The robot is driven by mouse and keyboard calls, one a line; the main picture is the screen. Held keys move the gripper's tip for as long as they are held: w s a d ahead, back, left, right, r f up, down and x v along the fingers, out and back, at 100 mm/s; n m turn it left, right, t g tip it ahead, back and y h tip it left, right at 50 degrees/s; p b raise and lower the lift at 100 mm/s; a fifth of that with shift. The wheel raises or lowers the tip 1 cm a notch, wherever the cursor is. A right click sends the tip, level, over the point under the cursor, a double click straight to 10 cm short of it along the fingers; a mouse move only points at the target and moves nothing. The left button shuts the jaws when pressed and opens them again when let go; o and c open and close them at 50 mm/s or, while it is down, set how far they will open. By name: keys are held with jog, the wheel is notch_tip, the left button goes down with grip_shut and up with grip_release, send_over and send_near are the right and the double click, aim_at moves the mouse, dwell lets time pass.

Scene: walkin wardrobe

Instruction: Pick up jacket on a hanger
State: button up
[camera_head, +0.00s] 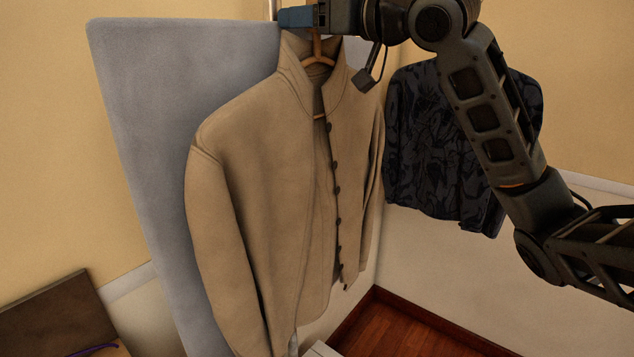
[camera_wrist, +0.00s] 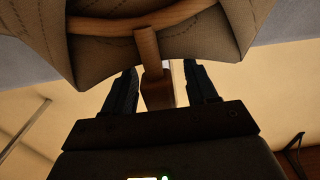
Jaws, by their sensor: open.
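A beige button-front jacket (camera_head: 262,180) hangs upright on a wooden hanger (camera_head: 320,62) in the middle of the head view. My gripper (camera_head: 297,17) is at the top of the jacket, just above its collar. In the wrist view, the collar (camera_wrist: 225,25) and the curved bar of the hanger (camera_wrist: 110,26) fill the top. My gripper (camera_wrist: 161,72) is open there, with its two dark fingers on either side of the hanger's wooden stem (camera_wrist: 148,50). I cannot tell whether either finger touches the stem. The hanger's upper end is mostly hidden in the head view.
A grey-blue panel (camera_head: 135,100) stands behind the beige jacket. A dark patterned jacket (camera_head: 425,150) hangs at the right, partly behind my arm. A dark brown box-like piece (camera_head: 55,320) is at lower left. Reddish wooden floor (camera_head: 410,330) shows at the bottom.

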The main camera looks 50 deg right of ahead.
jog(key=shift+c, duration=0.2)
grip_shut()
jog(key=shift+r, duration=0.1)
